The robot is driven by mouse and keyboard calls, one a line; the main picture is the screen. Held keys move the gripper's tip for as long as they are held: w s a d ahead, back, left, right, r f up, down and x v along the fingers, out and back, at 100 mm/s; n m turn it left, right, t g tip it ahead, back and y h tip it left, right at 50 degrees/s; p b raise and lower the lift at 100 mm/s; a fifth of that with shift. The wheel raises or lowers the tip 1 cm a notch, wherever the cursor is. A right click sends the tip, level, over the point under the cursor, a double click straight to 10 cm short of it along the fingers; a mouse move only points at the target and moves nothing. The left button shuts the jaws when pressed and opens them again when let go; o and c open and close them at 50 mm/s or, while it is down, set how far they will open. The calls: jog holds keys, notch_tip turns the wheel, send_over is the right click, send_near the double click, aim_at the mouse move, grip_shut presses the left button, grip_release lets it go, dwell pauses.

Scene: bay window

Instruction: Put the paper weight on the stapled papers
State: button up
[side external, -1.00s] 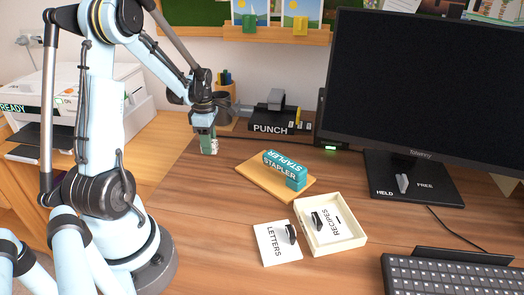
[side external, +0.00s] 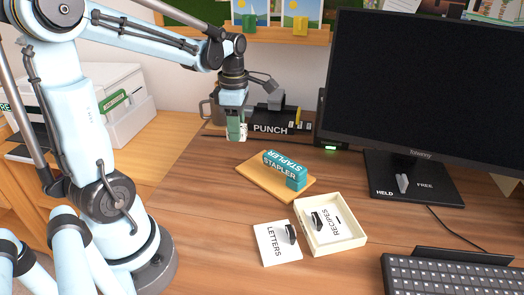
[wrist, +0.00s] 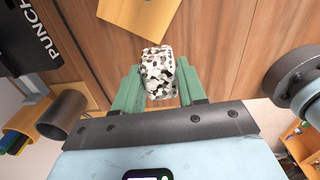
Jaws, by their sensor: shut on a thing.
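My gripper (side external: 237,138) is shut on a black-and-white speckled stone, the paper weight (wrist: 160,72), and holds it above the desk in front of the punch. In the wrist view the stone sits between the two green fingers. Two labelled paper sets lie on the desk, to the right of and nearer than my gripper. The LETTERS sheet (side external: 270,250) lies flat with a dark clip-like piece on it. The RECIPES sheet (side external: 327,222) lies inside a cream tray (side external: 345,243) with a similar dark piece. I cannot make out staples on either.
A teal stapler (side external: 284,168) rests on a tan board (side external: 252,183), between my gripper and the papers. A black punch (side external: 270,127) stands behind, with a cup (side external: 211,112) to its left. The monitor (side external: 430,90) and keyboard (side external: 450,275) fill the right side. Desk left of the board is clear.

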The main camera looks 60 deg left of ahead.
jog(key=w+d+r+m, duration=0.1)
jog(key=w+d+m, duration=0.15)
jog(key=d, duration=0.65)
jog(key=w+d+r+m, duration=0.1)
jog(key=d+r+m, duration=0.15)
jog(key=d, duration=0.65)
jog(key=s+d+r+m, duration=0.1)
jog(key=s+d+m, duration=0.15)
jog(key=d, duration=0.55)
jog(key=s+d+r+m, duration=0.1)
jog(key=s+d+m, duration=0.15)
jog(key=d, duration=0.55)
send_over(327, 222)
jog(key=shift+f, duration=5.75)
jog(key=shift+w+f, duration=0.1)
jog(key=shift+f, duration=0.25)
jog(key=shift+f, duration=0.15)
